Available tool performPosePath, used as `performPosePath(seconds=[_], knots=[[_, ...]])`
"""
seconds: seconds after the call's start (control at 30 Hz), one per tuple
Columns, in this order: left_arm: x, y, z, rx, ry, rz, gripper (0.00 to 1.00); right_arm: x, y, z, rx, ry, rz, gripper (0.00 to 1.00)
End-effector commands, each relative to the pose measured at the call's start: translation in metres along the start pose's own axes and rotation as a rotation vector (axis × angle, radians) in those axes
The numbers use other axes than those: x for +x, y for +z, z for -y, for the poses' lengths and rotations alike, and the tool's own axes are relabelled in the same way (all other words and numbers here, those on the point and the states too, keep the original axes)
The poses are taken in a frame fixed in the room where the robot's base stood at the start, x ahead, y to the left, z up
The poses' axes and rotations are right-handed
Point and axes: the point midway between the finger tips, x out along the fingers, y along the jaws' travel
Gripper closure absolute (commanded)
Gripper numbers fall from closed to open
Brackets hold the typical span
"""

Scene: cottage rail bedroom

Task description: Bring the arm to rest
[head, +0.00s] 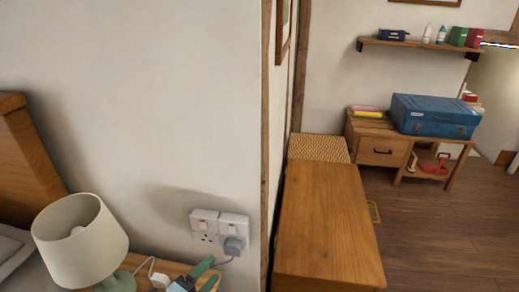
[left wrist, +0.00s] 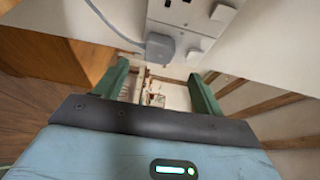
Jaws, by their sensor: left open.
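My left gripper (head: 214,267) is at the bottom of the head view, over the bedside surface and just below the wall socket (head: 219,230). Its two green fingers are apart, with nothing seen held between them. In the left wrist view the open fingers (left wrist: 158,72) point past the socket plate (left wrist: 190,18). My right gripper is in neither view.
A cream lamp (head: 80,240) with a green base stands left of the gripper. A wall corner (head: 266,150) rises to its right, with a wooden cabinet (head: 325,225) beyond. A blue case (head: 433,116) lies on a far desk. Open floor (head: 440,225) is at the right.

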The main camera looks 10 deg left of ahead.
Motion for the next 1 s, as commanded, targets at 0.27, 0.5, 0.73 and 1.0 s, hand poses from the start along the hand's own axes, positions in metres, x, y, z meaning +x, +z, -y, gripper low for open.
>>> performPosePath(seconds=[0.27, 0.5, 0.73, 1.0], knots=[[-0.057, -0.032, -0.029, -0.379, 0.139, 0.101, 0.31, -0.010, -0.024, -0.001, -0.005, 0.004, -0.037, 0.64], [-0.148, -0.073, -0.057, -0.912, 0.302, 0.327, 0.31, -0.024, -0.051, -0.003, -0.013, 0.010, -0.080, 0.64], [-0.238, -0.108, -0.067, -1.353, 0.395, 0.603, 0.31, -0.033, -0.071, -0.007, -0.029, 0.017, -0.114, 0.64], [-0.294, -0.129, -0.070, -1.588, 0.422, 0.798, 0.31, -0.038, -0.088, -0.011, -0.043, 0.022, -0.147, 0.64]])
